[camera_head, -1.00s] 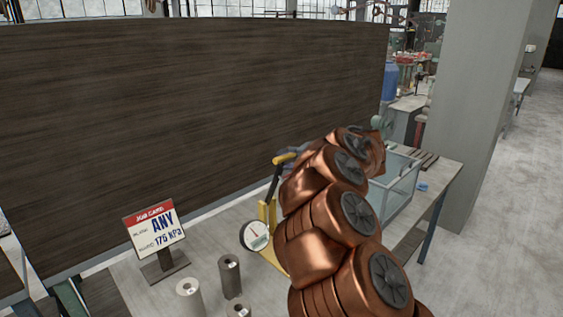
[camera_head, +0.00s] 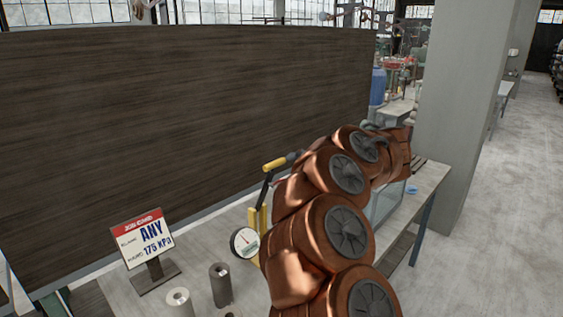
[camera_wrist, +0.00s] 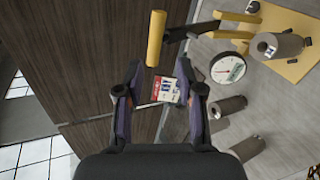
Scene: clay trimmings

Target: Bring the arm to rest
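My copper arm (camera_head: 330,225) rises from the bottom of the head view and bends over at the top. In the wrist view, my gripper (camera_wrist: 163,88) has its two dark fingers well apart, with nothing held between them. In the head view its fingers are mostly hidden by the arm. A yellow lever grip (camera_wrist: 155,38) shows just beyond the fingers in the wrist view; I cannot tell how far it is from them. In the head view the lever grip (camera_head: 275,164) stands left of my arm.
A job card sign (camera_head: 143,237), a round gauge (camera_head: 245,242) and grey cylinders (camera_head: 221,285) stand on the worktable. A dark wooden panel (camera_head: 170,120) rises behind. A clear bin (camera_head: 385,203) is partly behind my arm. A pillar (camera_head: 465,120) and open floor lie right.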

